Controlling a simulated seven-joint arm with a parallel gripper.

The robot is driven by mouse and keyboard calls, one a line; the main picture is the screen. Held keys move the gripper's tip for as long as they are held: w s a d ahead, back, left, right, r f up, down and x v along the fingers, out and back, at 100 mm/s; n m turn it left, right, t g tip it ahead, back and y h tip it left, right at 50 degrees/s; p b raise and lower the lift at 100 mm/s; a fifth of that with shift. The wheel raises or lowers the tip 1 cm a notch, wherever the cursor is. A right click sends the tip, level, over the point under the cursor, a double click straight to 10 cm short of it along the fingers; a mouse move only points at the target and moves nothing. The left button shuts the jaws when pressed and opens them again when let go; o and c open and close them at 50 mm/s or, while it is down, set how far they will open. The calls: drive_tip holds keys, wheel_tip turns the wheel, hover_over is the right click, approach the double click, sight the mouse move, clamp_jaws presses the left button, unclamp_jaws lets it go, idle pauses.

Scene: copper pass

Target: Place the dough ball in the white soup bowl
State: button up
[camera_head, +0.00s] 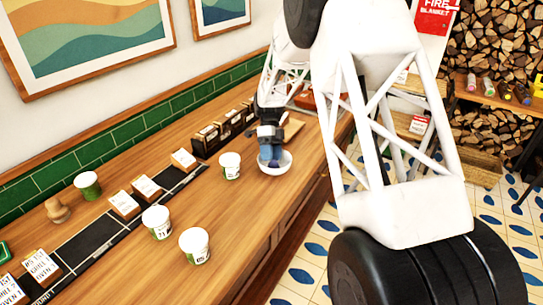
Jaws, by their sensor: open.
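The white soup bowl (283,169) stands on the wooden counter, at the centre of the view. My gripper (270,159) is directly over it, pointing down. Its blue fingers are open and reach down to or inside the rim; I cannot tell if they touch it. The fingers and the near wall hide most of the bowl's inside. I cannot make out a dough ball; whether one lies in the bowl is hidden.
A green-and-white cup (230,166) stands just left of the bowl. Several similar cups and labelled blocks line the counter (225,215). A tan knobbed object (57,210) stands at far left. A board (293,130) lies behind the bowl. Firewood (495,45) is at right.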

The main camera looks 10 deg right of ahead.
drive_tip(key=shift+r, duration=3.3)
drive_tip(key=shift+s+r, duration=0.25)
drive_tip(key=shift+r, duration=0.05)
drive_tip(key=s+a+r+n+t, duration=0.1)
drive_tip(key=s+r+n+t, duration=0.2)
drive_tip(key=s+r+n, duration=0.5)
drive_tip(key=s+r+n+t, duration=0.2)
drive_tip(key=s+r+n, duration=0.2)
drive_tip(key=s, duration=0.7)
drive_tip(key=s+n+t+h, duration=0.1)
drive_tip(key=s+n+t, duration=0.4)
drive_tip(key=s+n, duration=0.8)
drive_tip(key=shift+s+a+t, duration=0.3)
drive_tip(key=shift+s+a, duration=0.15)
drive_tip(key=shift+s, duration=4.55)
